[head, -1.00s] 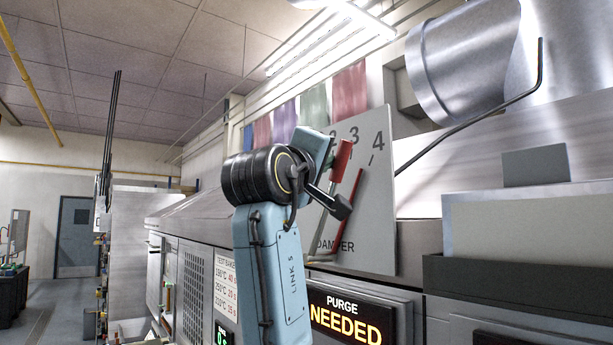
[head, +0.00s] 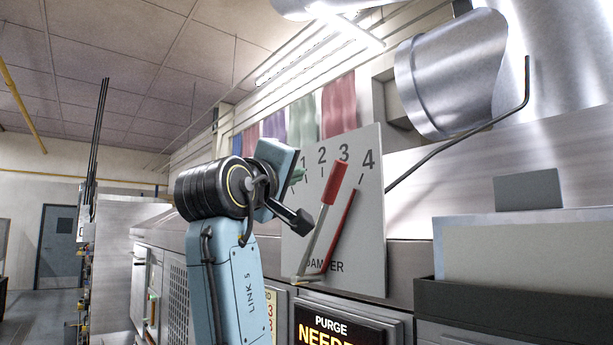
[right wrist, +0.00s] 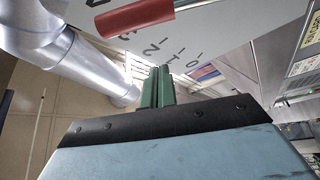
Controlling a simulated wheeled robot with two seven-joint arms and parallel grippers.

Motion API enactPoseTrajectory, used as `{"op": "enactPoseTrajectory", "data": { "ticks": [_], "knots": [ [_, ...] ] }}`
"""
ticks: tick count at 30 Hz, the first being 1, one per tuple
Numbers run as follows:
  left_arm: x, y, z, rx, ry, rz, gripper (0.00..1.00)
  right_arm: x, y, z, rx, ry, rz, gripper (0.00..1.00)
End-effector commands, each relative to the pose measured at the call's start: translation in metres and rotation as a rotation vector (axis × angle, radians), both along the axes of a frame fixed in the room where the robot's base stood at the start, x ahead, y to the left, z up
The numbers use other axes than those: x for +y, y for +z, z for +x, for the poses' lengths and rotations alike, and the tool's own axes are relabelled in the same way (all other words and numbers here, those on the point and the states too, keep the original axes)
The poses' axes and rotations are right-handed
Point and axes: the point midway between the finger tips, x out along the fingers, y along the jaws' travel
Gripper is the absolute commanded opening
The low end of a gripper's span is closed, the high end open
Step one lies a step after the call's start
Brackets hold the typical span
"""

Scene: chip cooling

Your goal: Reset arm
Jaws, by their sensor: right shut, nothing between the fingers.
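My right arm rises in front of the damper panel (head: 370,231) in the head view. Its right gripper (head: 298,176) is mostly hidden by the wrist; green fingertips show just left of the lever. In the right wrist view the green fingers (right wrist: 157,86) are together and empty. The damper lever (head: 335,184) has a red grip on a pale shaft and leans right, its top just below the 3. The grip also shows at the top of the right wrist view (right wrist: 135,17), apart from the fingers. My left gripper is not in view.
A red bar (head: 341,229) slants across the panel toward the 4. A lit purge sign (head: 340,331) is below. A bent dark rod (head: 460,139) and a large metal duct (head: 455,75) are at the right. Open air lies left of my arm.

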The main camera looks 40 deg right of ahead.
Motion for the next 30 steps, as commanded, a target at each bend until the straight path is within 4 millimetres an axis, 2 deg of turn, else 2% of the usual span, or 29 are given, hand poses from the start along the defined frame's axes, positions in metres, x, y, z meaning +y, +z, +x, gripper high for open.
{"op": "enactPoseTrajectory", "data": {
  "ticks": [1,9,14,21,23,26,29,30],
  "knots": [
    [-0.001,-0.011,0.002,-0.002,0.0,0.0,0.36,0.012,-0.01,-0.005,0.0,0.003,0.0,0.0],
    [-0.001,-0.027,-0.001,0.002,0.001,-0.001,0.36,0.052,-0.02,-0.026,0.001,0.001,0.0,0.0],
    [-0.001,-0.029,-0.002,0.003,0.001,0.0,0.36,0.061,-0.022,-0.031,0.001,-0.001,0.001,0.0],
    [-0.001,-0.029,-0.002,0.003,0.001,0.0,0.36,0.063,-0.022,-0.03,0.004,0.001,-0.001,0.0],
    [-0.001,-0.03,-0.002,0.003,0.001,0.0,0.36,0.063,-0.028,-0.023,0.017,0.007,-0.006,0.0],
    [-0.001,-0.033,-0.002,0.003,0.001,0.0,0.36,0.066,-0.052,0.007,0.066,0.039,-0.028,0.0],
    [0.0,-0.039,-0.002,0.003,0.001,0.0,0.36,0.071,-0.096,0.054,0.142,0.101,-0.057,0.0],
    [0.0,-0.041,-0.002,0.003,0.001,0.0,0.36,0.074,-0.119,0.074,0.177,0.133,-0.067,0.0]
  ]
}}
